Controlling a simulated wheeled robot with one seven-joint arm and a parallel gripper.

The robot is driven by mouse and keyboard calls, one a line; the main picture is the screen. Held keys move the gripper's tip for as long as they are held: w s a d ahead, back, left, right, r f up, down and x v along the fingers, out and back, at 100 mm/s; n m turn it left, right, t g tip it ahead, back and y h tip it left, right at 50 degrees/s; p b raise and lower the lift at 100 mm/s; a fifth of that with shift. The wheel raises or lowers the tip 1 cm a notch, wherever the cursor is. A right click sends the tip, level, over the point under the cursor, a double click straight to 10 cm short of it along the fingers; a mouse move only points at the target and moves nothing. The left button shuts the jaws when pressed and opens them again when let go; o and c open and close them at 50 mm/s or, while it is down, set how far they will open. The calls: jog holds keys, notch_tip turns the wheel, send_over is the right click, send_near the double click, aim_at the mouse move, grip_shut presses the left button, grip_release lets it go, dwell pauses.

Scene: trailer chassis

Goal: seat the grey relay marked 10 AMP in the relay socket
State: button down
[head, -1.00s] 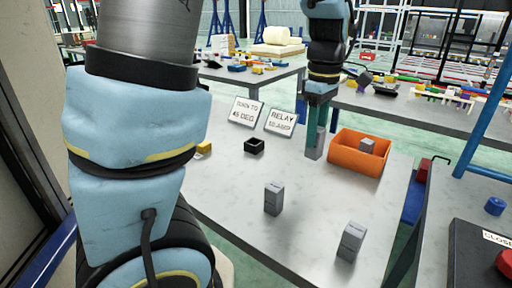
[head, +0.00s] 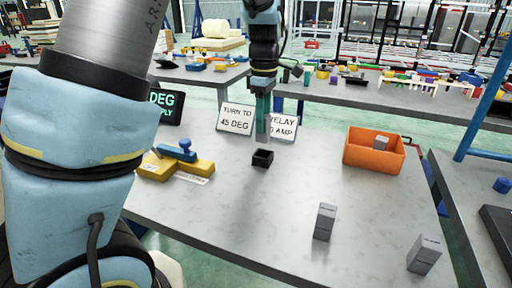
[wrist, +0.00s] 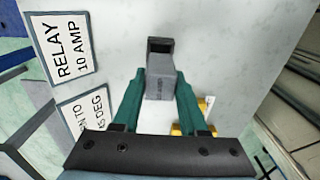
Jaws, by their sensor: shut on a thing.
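My gripper (head: 263,130) is shut on a grey relay, held between the green fingers; the held relay shows in the wrist view (wrist: 160,84). Its marking cannot be read. The black relay socket (head: 262,158) stands on the table just below the gripper in the head view. In the wrist view the socket (wrist: 160,46) shows just beyond the relay's end, partly hidden by it. I cannot tell whether they touch. Two other grey relays stand upright on the front right of the table (head: 324,222) (head: 424,255), their markings unreadable.
An orange bin (head: 360,158) with a grey block stands at right. A sign reading RELAY 10 AMP (head: 284,126) and a TURN TO 45 DEG sign (head: 235,119) stand behind the socket. A yellow fixture with a blue handle (head: 178,160) lies left. The table's middle is clear.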

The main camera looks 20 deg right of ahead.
aim_at(263, 142)
jog(key=shift+f+p, duration=0.45)
jog(key=shift+f, duration=3)
jog(key=shift+f, duration=0.15)
jog(key=shift+c, duration=2.2)
grip_release()
